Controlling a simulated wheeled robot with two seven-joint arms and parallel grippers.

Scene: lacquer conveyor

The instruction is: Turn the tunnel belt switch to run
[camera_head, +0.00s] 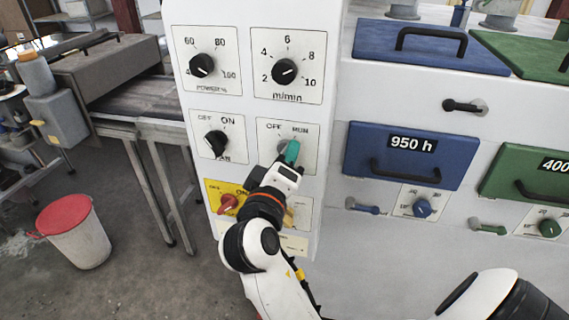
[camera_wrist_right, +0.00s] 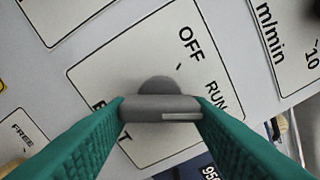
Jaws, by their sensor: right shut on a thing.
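The tunnel belt switch is a grey rotary knob on a white plate (camera_head: 267,137) marked OFF and RUN, low on the right of the control panel. My right gripper (camera_head: 291,152) is shut on the knob. In the right wrist view, its green ribbed fingers press on both ends of the grey knob (camera_wrist_right: 160,108). The knob's white line lies at the end toward the RUN word; OFF is up and away from it. The plate's lower label is partly hidden by the fingers. My left gripper is not in view.
Close around it are the power knob (camera_head: 202,65), the m/min knob (camera_head: 285,72), the fan knob (camera_head: 216,143) and a red knob (camera_head: 228,204) on yellow. Blue (camera_head: 408,160) and green (camera_head: 522,178) drawers are to the right. A red-lidded bin (camera_head: 78,237) stands on the floor left.

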